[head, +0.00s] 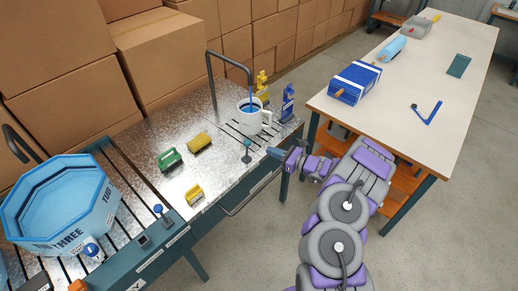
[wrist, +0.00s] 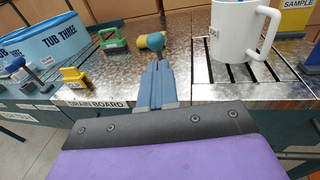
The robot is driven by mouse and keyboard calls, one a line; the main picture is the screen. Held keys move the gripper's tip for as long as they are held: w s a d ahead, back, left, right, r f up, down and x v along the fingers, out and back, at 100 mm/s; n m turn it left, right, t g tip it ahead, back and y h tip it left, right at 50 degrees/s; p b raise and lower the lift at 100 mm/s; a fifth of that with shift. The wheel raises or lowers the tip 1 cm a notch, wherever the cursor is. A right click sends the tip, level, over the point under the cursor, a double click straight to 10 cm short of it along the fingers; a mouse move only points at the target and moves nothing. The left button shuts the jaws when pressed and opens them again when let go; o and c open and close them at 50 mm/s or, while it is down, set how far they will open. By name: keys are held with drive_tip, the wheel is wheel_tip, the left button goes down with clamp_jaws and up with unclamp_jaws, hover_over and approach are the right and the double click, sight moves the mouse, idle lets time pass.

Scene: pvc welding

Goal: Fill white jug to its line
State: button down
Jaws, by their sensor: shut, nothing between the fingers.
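The white jug (head: 244,123) stands upright on the slotted drain area under a dark gooseneck spout (head: 209,72). A blue stream (head: 250,95) runs from the spout into it, and blue liquid shows inside its mouth. I cannot make out its fill line. In the wrist view the jug (wrist: 230,45) is at the upper right, its handle to the right and its top cut off. A teal ball-topped lever (head: 247,147) stands in front of the jug. My gripper (head: 273,152) is shut and empty, pointing at the lever; the knob (wrist: 155,42) shows just beyond the fingertips. Contact is unclear.
A blue tub (head: 62,210) sits far left. A work table (head: 440,80) is at the right.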

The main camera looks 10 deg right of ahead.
drive_tip(key=shift+g+h, duration=0.5)
drive_tip(key=w+a, duration=0.3)
drive_tip(key=a, duration=0.1)
drive_tip(key=w+a, duration=0.2)
drive_tip(key=a, duration=0.1)
drive_tip(key=shift+w+r, duration=0.3)
drive_tip(key=shift+w+d, duration=0.1)
drive_tip(key=shift+d, duration=0.05)
drive_tip(key=shift+f, duration=0.1)
drive_tip(key=p, duration=0.2)
approach(250, 142)
drive_tip(key=v, duration=0.5)
drive_tip(key=shift+d+f, duration=0.1)
drive_tip(key=shift+d, duration=0.2)
